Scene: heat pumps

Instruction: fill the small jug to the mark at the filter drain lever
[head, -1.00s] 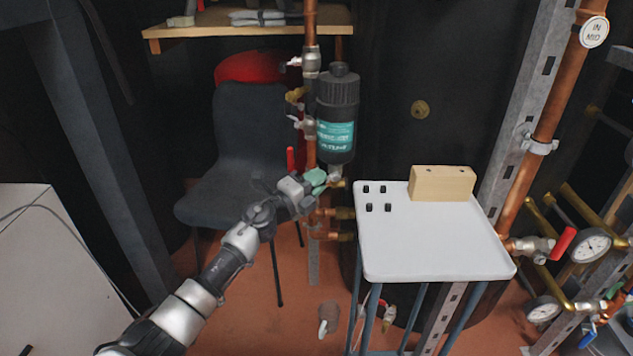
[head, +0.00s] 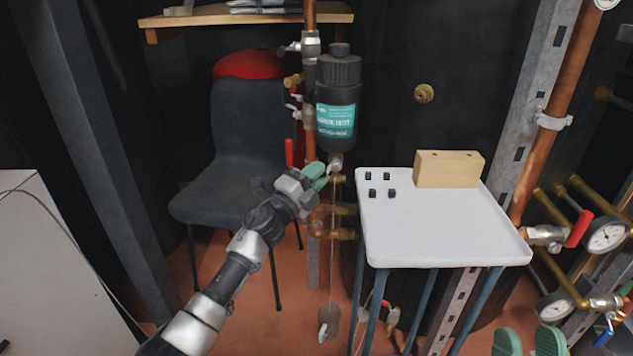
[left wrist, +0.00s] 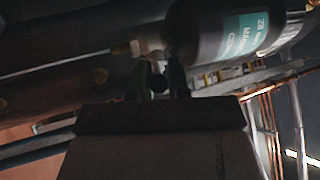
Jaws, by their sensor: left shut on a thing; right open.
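The black filter canister (head: 338,100) with a teal label hangs on the copper pipe, and its drain fitting (head: 336,160) is below it. My left gripper (head: 318,174), with green fingertips, is shut on the drain lever, which its fingers mostly hide. In the left wrist view a dark round end (left wrist: 158,82) shows between the fingers, near the canister (left wrist: 225,30). A thin stream (head: 332,235) runs down from the drain to the small jug (head: 329,318) on the floor. The jug's mark and water level are too small to tell. My right gripper (head: 529,342) is open and empty at the bottom right.
A white table (head: 440,230) with a wooden block (head: 448,169) and several small black pieces stands right of the drain. A dark chair (head: 250,140) is behind my left arm. Pipes with gauges (head: 604,236) and a red lever (head: 579,229) line the right side.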

